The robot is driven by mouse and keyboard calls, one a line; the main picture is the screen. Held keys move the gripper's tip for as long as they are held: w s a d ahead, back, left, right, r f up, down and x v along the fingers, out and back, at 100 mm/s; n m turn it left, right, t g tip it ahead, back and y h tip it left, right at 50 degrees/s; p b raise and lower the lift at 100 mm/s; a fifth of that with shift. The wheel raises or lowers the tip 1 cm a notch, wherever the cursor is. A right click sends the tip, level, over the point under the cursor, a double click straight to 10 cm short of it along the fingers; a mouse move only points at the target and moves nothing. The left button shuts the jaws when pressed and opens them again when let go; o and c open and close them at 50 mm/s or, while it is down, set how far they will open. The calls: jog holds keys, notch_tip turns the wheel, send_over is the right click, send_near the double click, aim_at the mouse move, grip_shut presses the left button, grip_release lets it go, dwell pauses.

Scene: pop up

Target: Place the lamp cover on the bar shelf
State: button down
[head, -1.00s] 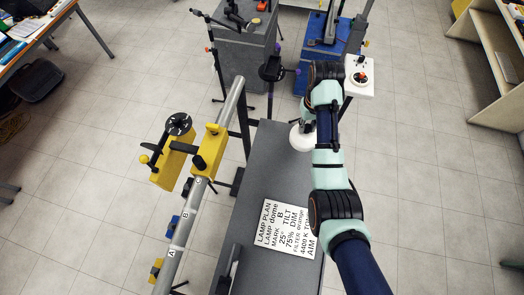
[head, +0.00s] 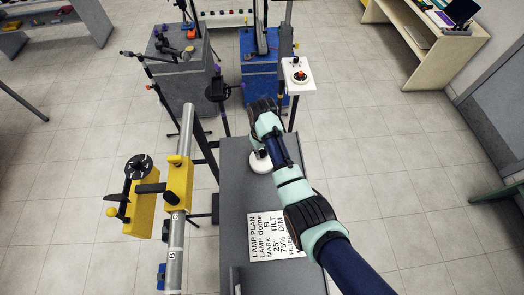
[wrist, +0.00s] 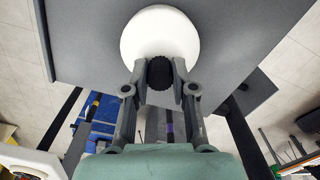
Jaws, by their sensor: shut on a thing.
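The lamp cover is a white dome with a black knob. In the head view the lamp cover (head: 260,162) shows partly from under my arm, over the far part of the grey bar shelf (head: 234,185). In the wrist view the lamp cover (wrist: 160,32) is in front of the grey shelf surface (wrist: 85,35). My gripper (wrist: 160,76) has its two fingers on either side of the black knob and is shut on it. The fingertips are hidden by my arm in the head view. I cannot tell whether the dome touches the shelf.
A printed lamp plan card (head: 268,236) lies on the near part of the shelf, partly covered by my arm. A silver bar with a yellow clamp (head: 178,185) runs along the left. A white panel with a button (head: 297,76) stands beyond the shelf's far end.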

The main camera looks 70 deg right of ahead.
jog(key=shift+f, duration=0.1)
jog(key=c, duration=0.9)
grip_release()
jog(key=shift+c, duration=0.2)
notch_tip(320, 180, up, 12)
jog(key=p, duration=0.3)
jog(key=shift+r, duration=0.25)
jog(key=shift+f, duration=0.1)
